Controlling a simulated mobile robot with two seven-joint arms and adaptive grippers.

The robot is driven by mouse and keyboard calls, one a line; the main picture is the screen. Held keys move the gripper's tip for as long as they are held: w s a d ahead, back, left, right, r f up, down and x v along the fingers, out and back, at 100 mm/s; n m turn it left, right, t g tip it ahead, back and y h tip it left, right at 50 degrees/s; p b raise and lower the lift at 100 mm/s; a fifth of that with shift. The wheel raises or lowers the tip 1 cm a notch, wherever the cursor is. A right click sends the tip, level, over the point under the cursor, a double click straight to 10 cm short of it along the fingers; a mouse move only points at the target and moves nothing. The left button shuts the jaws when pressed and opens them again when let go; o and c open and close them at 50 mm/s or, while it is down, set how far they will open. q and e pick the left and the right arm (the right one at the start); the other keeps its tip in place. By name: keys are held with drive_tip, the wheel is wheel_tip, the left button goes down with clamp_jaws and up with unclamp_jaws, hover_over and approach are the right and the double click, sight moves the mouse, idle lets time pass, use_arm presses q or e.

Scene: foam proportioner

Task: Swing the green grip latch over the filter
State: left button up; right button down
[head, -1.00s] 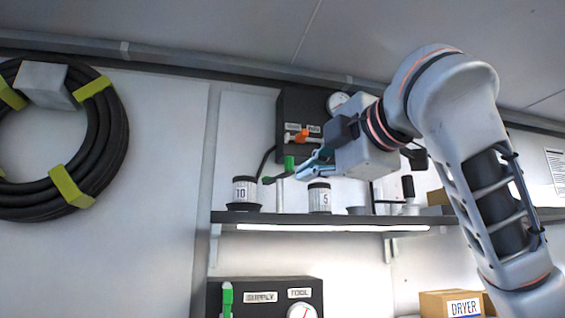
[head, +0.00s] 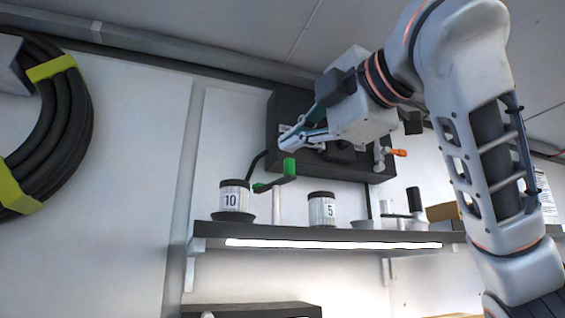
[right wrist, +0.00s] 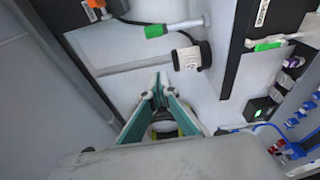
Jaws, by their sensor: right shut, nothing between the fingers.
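The latch's green grip (head: 289,167) stands above the shelf, with a dark arm reaching left toward the filter marked 10 (head: 234,197). That filter stands upright in a dark dish. A second filter marked 5 (head: 321,210) stands to the right. My right gripper (head: 284,144) is shut and empty, above the green grip and in front of the black box. Its teal fingers (right wrist: 160,82) show in the right wrist view, with a green grip (right wrist: 155,31) and a dark-capped canister (right wrist: 187,57) beyond their tips. My left gripper is not in view.
The shelf (head: 210,229) has a lit strip below it. A black box (head: 278,112) is mounted above, with an orange handle (head: 397,152) at its right. A black hose coil (head: 75,130) hangs at the left.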

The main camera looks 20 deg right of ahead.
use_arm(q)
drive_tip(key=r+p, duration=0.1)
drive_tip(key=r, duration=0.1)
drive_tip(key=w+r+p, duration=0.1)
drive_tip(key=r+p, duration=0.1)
use_arm(e)
drive_tip(key=w+d, duration=0.1)
drive_tip(key=w, duration=0.8)
drive_tip(key=shift+w+d, duration=0.25)
drive_tip(key=shift+w, duration=0.15)
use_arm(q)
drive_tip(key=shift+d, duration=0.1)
use_arm(e)
drive_tip(key=shift+s, duration=0.1)
